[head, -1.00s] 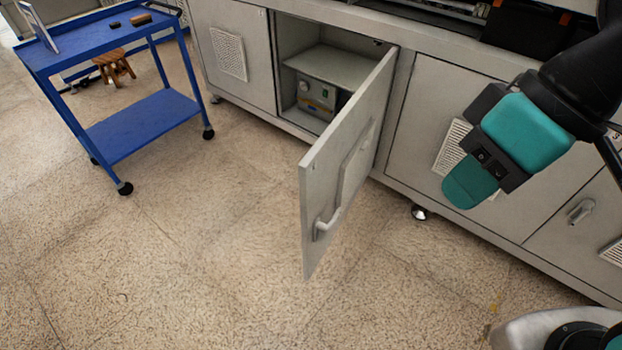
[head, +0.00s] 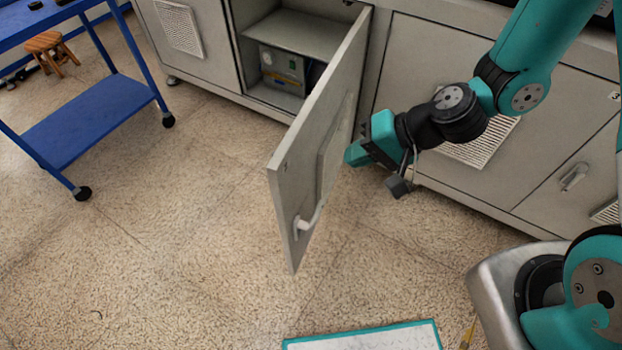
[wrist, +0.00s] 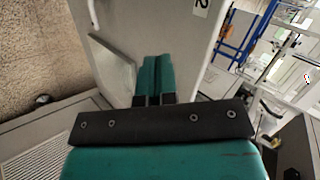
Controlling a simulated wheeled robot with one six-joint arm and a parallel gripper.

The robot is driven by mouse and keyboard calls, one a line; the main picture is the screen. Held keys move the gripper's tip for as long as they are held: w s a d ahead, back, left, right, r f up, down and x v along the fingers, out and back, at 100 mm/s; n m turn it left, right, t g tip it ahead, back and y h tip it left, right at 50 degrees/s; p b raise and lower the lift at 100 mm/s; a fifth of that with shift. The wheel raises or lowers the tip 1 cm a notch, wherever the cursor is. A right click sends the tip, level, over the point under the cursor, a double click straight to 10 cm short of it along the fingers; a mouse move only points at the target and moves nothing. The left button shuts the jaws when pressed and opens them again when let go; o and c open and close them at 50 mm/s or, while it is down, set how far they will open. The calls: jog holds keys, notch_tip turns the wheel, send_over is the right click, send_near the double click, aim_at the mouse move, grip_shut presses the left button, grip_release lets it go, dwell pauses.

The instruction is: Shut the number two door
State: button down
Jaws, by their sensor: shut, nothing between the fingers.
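The grey cabinet door (head: 318,140) stands open, swung out from the cabinet over the floor. Its white lever handle (head: 310,213) is near the lower free corner in the head view. In the wrist view the door (wrist: 185,45) fills the area ahead of the fingers, with a label reading 2 (wrist: 201,8) near its top edge. My gripper (head: 357,154) is shut and empty, on the handle side of the door and close to its face. The two teal fingers also show together in the wrist view (wrist: 153,78). I cannot tell whether they touch the door.
The open compartment (head: 290,45) has a shelf and a grey box (head: 283,68) inside. Closed cabinet doors with vents flank it. A blue cart (head: 85,120) and a wooden stool (head: 50,48) stand at left.

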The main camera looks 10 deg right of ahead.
notch_tip(320, 180, down, 7)
jog(key=d+m+t+b, duration=0.1)
jog(key=d+m+t, duration=0.1)
jog(key=m, duration=0.2)
jog(key=b, duration=1.3)
send_near(300, 179)
jog(key=shift+n+h, duration=0.3)
jog(key=shift+h, duration=0.1)
jog(key=x, duration=0.5)
jog(key=shift+s+a+f, duration=0.1)
jog(key=shift+s+f, duration=0.05)
jog(key=shift+f, duration=0.05)
jog(key=shift+w+a, duration=0.4)
jog(key=shift+a, duration=0.3)
